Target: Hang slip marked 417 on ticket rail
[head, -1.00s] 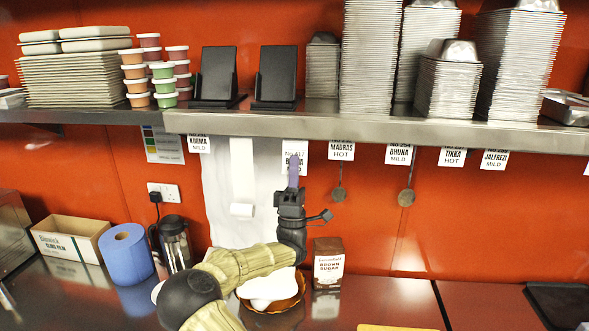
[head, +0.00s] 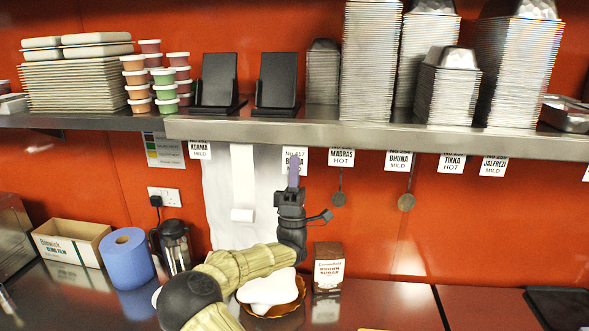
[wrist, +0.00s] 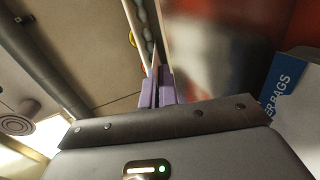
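The slip marked 417 (head: 302,156) is a white card upright just under the front edge of the steel shelf, in line with the hanging slips. My gripper (head: 293,172) points up from below, its purple fingers in front of the slip and covering part of its print. In the wrist view my gripper (wrist: 160,88) is closed on the slip (wrist: 155,62), which shows nearly edge-on as a thin strip. The ticket rail (head: 400,135) runs along the shelf's front edge. The slip's top meets the rail's underside in the head view; I cannot tell whether it is caught there.
Hanging slips flank it: Korma (head: 199,150) left, Madras (head: 341,157) and Bhuna (head: 398,160) right. Ladles hang behind. Below are a brown sugar carton (head: 328,268), a bowl (head: 290,305), a blue roll (head: 127,260) and a cling film box (head: 70,243). Trays and tubs fill the shelf.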

